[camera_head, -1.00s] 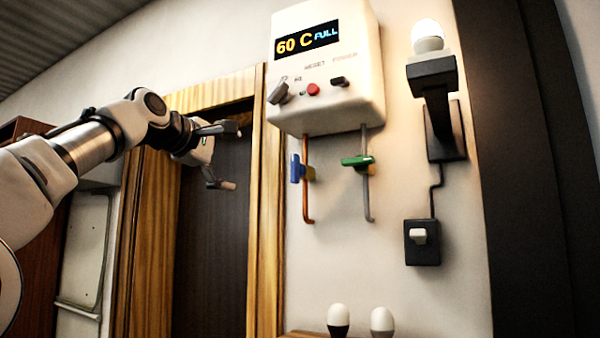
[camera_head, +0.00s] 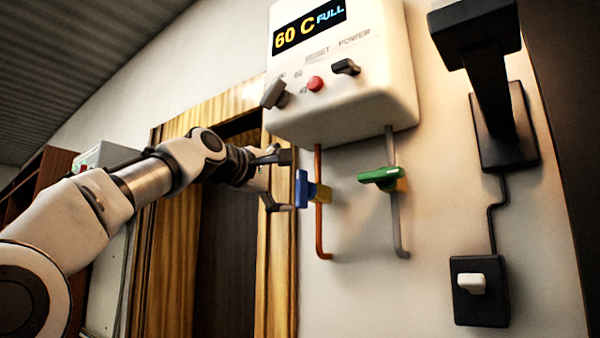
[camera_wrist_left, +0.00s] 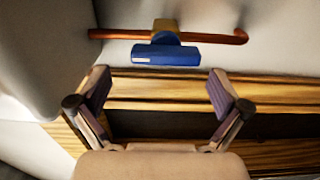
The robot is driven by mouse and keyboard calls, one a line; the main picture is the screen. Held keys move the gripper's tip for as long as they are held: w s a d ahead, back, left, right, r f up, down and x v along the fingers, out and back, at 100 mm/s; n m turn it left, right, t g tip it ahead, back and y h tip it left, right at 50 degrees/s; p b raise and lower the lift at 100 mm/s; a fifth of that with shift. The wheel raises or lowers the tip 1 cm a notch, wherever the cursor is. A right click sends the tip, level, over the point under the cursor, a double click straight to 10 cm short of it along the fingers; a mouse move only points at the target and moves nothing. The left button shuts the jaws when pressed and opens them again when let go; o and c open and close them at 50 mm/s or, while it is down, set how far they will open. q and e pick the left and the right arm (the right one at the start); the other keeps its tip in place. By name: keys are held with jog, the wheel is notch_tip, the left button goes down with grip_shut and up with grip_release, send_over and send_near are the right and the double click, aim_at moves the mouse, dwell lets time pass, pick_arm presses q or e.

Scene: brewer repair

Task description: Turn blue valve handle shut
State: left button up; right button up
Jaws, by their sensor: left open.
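The blue valve handle (camera_head: 302,188) sits on a brass valve on the copper pipe (camera_head: 320,238) under the white boiler. In the head view the handle stands upright, along the pipe. My left gripper (camera_head: 282,182) is open and empty, just left of the handle, its fingers pointing toward it. In the left wrist view the blue handle (camera_wrist_left: 165,54) lies ahead of and between the open fingers (camera_wrist_left: 165,92), apart from both. The handle runs along the copper pipe (camera_wrist_left: 120,34) there. My right gripper is not in view.
The boiler (camera_head: 345,100) reads "60 C FULL" and has knobs and a red button. A green valve handle (camera_head: 381,178) on a grey pipe is to the right. A black switch box (camera_head: 480,305) and lamp holder (camera_head: 500,125) are farther right. A wooden door frame (camera_head: 283,270) is behind my arm.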

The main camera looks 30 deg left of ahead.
aim_at(298, 187)
pick_arm(q)
jog(key=w, duration=0.4)
jog(key=w+f+p, duration=0.1)
jog(key=w, duration=0.1)
jog(key=shift+d, duration=0.2)
jog(key=shift+s+r, duration=0.15)
jog(key=shift+s, duration=0.25)
jog(key=shift+c, duration=0.4)
jog(key=shift+s+r, duration=0.15)
jog(key=shift+s, duration=0.25)
jog(key=c, duration=0.8)
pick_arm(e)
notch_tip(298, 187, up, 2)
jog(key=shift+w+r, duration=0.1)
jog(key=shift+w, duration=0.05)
